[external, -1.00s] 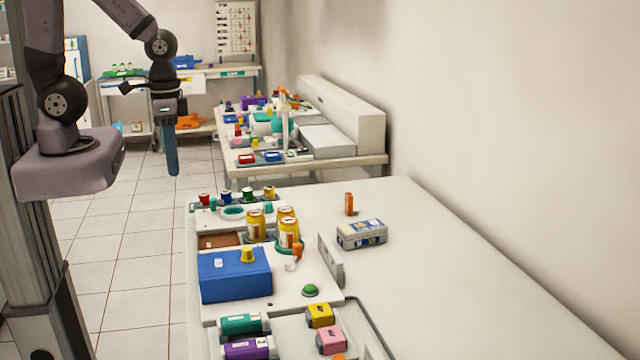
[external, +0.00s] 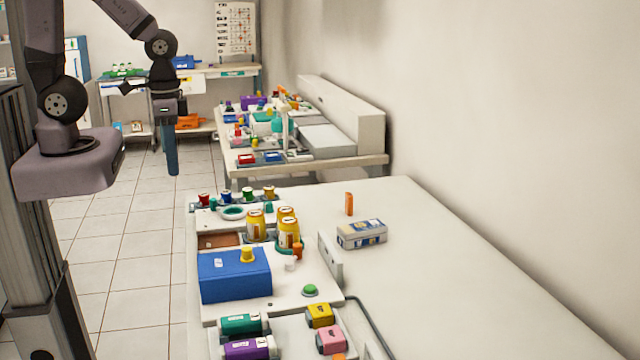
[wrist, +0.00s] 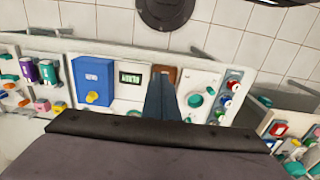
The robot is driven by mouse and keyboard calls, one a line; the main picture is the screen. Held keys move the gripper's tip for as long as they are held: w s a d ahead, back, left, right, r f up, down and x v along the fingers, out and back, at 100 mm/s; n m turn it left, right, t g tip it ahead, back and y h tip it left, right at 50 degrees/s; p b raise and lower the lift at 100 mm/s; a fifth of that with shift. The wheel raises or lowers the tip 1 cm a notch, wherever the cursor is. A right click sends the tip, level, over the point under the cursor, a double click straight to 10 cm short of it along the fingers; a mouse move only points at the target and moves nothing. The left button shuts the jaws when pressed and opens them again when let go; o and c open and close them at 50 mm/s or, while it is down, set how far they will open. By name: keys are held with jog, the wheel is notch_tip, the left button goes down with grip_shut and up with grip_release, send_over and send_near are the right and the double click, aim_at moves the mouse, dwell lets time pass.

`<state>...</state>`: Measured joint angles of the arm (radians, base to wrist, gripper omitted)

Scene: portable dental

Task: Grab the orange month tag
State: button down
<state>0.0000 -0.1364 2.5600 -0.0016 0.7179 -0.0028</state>
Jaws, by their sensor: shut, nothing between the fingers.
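A small upright orange piece (external: 349,204) stands on the white table behind a grey and blue tin; it may be the orange month tag, but I cannot read any marking on it. Another small orange piece (external: 297,251) is beside the yellow jars, and an orange bit (external: 338,356) shows at the bottom edge. My gripper (external: 172,172) hangs pointing down, left of the table and well away from these pieces. In the wrist view my gripper (wrist: 160,82) has its fingers together and empty, partly hiding the panel below.
A blue box (external: 235,278), yellow jars (external: 256,226) and the tin (external: 361,234) stand on the near table (external: 450,270). Its right side is clear. A second, cluttered bench (external: 300,165) stands farther back against the wall.

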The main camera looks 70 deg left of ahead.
jog(key=c, duration=1.3)
grip_release()
jog(key=m+t+y+b, duration=0.1)
jog(key=m+t+b, duration=0.9)
jog(key=m+b, duration=1.3)
send_near(346, 200)
jog(key=shift+m, duration=0.4)
jog(key=s, duration=0.2)
jog(key=s+f, duration=0.1)
jog(key=s, duration=0.1)
jog(key=shift+d+f+p, duration=0.2)
jog(key=shift+f+p, duration=0.05)
jog(key=shift+p, duration=0.15)
jog(key=w+f+m+t+b, duration=0.1)
jog(key=w+m+b, duration=0.1)
jog(key=m, duration=0.1)
jog(key=w+f+m+t+b, duration=0.1)
jog(key=w+m+b, duration=0.2)
jog(key=m, duration=0.1)
jog(key=w+a+f+m+t+h+b, duration=0.1)
jog(key=w+m+b, duration=0.1)
jog(key=w+m, duration=0.1)
jog(key=shift+w+f+m, duration=0.15)
jog(key=shift+f+m, duration=0.15)
jog(key=shift+m, duration=0.2)
jog(key=shift+w+m+t+h+b, duration=0.3)
jog(key=shift+w+m+h+b, duration=0.15)
jog(key=shift+m, duration=0.45)
jog(key=shift+p+x, duration=1.35)
jog(key=shift+x, duration=2.3)
